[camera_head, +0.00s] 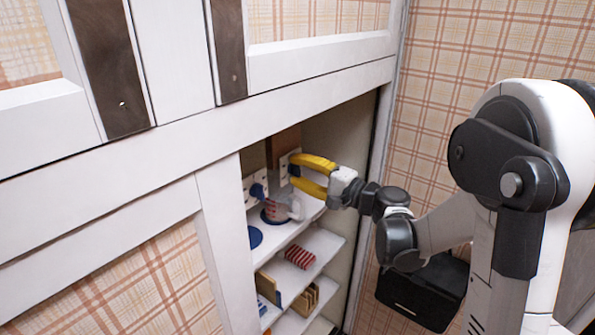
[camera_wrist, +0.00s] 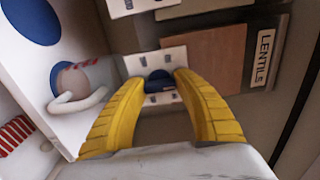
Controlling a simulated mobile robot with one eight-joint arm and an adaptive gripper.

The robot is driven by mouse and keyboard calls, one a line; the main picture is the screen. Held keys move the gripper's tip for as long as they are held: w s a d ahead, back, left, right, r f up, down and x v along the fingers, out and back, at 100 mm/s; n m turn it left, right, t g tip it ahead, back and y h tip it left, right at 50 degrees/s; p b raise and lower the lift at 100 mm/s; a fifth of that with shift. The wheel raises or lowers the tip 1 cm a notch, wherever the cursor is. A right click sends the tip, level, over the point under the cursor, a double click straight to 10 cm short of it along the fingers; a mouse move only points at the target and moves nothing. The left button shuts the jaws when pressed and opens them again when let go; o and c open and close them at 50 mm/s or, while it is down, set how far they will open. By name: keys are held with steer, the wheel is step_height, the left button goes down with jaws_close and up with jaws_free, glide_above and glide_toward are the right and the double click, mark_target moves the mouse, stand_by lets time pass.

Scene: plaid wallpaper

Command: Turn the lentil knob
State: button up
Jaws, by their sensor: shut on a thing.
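In the wrist view, my gripper (camera_wrist: 159,78) has its two yellow fingers closed around a dark blue knob (camera_wrist: 158,82) on a white plate (camera_wrist: 165,58). The knob's turn angle cannot be made out.
A cup with red marks (camera_head: 277,207) stands on a blue disc on the shelf just below my gripper. Another blue knob (camera_head: 258,190) sits to the left. Lower shelves hold a red striped item (camera_head: 300,257). The cupboard's right side wall is close to my arm.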

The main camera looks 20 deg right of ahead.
stand_by(0.4)
steer(key=o, duration=1.2)
steer(key=shift+c, duration=0.2)
steer(key=shift+s, duration=0.1)
steer(key=v, duration=1.1)
steer(key=shift+s+d, duration=0.25)
steer(key=shift+s, duration=0.05)
